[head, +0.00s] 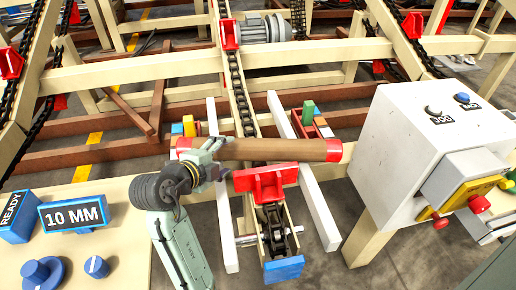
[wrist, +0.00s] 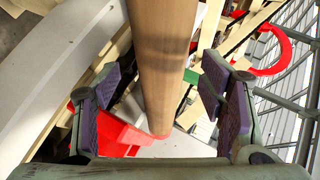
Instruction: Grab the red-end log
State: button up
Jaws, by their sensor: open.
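The red-end log (head: 275,149) is a brown log with red ends, lying crosswise over the pale rails in the head view. My gripper (head: 212,153) is at its left part and covers some of it. In the wrist view the log (wrist: 160,60) runs down the picture between the two open fingers of my gripper (wrist: 163,92), with a gap on each side. Its near red end shows low between the fingers. I cannot tell how deep between the pads the log sits.
A red block (head: 265,183) and chain drive stand just in front of the log. A white control box (head: 410,150) stands at right. Coloured blocks (head: 308,112) lie behind the log. A blue 10 MM sign (head: 74,214) and knobs stand on the left panel.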

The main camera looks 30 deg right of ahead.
aim_at(227, 151)
jog(key=shift+w+a+p+x, duration=0.1)
jog(key=shift+w+p+x, duration=0.1)
jog(key=shift+x, duration=0.8)
jog(key=shift+w+a+p+x, duration=0.1)
jog(key=shift+p+x, duration=0.1)
jog(key=shift+x, duration=0.75)
jog(key=shift+w+a+p+x, duration=0.1)
jog(key=shift+p+x, duration=0.1)
jog(key=shift+x, duration=0.8)
jog(key=shift+c, duration=0.5)
jog(key=c, duration=1.3)
jog(key=shift+r, duration=0.1)
grip_shut()
